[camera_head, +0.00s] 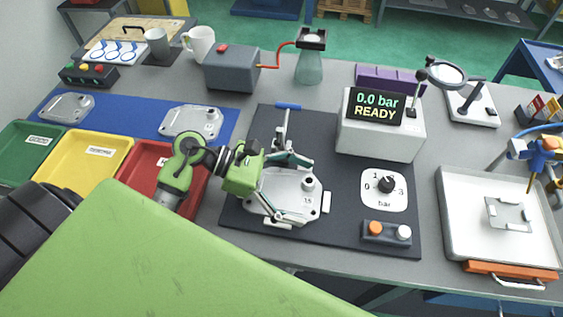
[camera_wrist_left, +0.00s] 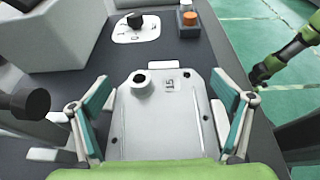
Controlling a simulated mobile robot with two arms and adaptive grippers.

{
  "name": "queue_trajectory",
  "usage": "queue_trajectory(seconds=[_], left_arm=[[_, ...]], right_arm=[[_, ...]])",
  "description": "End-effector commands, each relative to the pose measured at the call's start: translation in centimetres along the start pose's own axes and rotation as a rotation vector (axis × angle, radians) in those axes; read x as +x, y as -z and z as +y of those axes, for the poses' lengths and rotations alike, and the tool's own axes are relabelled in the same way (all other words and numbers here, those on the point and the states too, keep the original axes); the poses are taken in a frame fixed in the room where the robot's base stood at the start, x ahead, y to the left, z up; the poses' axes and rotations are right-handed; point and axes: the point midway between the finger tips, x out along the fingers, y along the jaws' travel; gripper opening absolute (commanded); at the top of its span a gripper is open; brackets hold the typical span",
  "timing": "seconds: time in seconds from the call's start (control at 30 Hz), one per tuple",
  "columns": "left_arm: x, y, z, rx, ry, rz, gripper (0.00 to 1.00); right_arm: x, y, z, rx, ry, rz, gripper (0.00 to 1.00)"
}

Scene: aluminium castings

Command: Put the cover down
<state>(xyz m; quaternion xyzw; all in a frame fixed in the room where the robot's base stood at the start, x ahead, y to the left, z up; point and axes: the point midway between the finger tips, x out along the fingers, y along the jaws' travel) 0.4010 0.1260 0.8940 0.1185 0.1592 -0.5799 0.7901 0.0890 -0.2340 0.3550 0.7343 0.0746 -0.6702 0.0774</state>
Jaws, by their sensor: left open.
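The cover (camera_head: 284,190), a pale grey casting marked 15 with a round port, lies flat on the dark plate among small white blocks. It fills the middle of the left wrist view (camera_wrist_left: 160,125). My left gripper (camera_head: 299,188) is open, with one teal-padded finger on each side of the cover. In the left wrist view both fingers (camera_wrist_left: 167,112) stand beside its long edges; whether the pads touch it I cannot tell. In that view a green arm part of mine shows at the right, and its jaws cannot be made out.
A grey box reading 0.0 bar READY (camera_head: 380,125), a dial (camera_head: 384,190) and a button box (camera_head: 386,233) stand right of the cover. A blue-handled clamp (camera_head: 287,120) is behind it. Two castings lie on the blue mat (camera_head: 134,122); red, yellow and green bins are at left.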

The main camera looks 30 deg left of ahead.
Motion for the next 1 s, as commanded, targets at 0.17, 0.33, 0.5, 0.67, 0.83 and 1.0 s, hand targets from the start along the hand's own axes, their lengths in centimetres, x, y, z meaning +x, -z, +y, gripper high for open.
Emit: queue_trajectory(seconds=[0.17,0.33,0.5,0.67,0.83,1.0], left_arm=[[-3.7,0.5,0.0,0.002,-0.002,0.008,0.93],[-7.3,0.4,0.0,0.002,0.0,0.007,0.93],[-9.8,0.3,0.0,0.001,0.0,0.005,0.93],[-10.8,0.1,0.0,0.001,0.001,0.002,0.93],[-10.9,0.0,0.0,0.001,0.001,0.001,0.93],[-10.9,0.0,0.0,0.001,0.001,0.001,0.93]], right_arm=[[1.2,-0.1,0.0,0.001,0.0,0.0,0.4],[2.0,-0.2,0.0,0.001,0.0,0.0,0.4],[2.4,-0.2,0.0,0.001,-0.001,0.0,0.4],[2.5,-0.2,0.0,0.001,-0.001,0.0,0.4],[2.5,-0.2,0.0,0.001,-0.001,0.0,0.4],[2.5,-0.2,0.1,0.001,-0.001,0.0,0.4]])
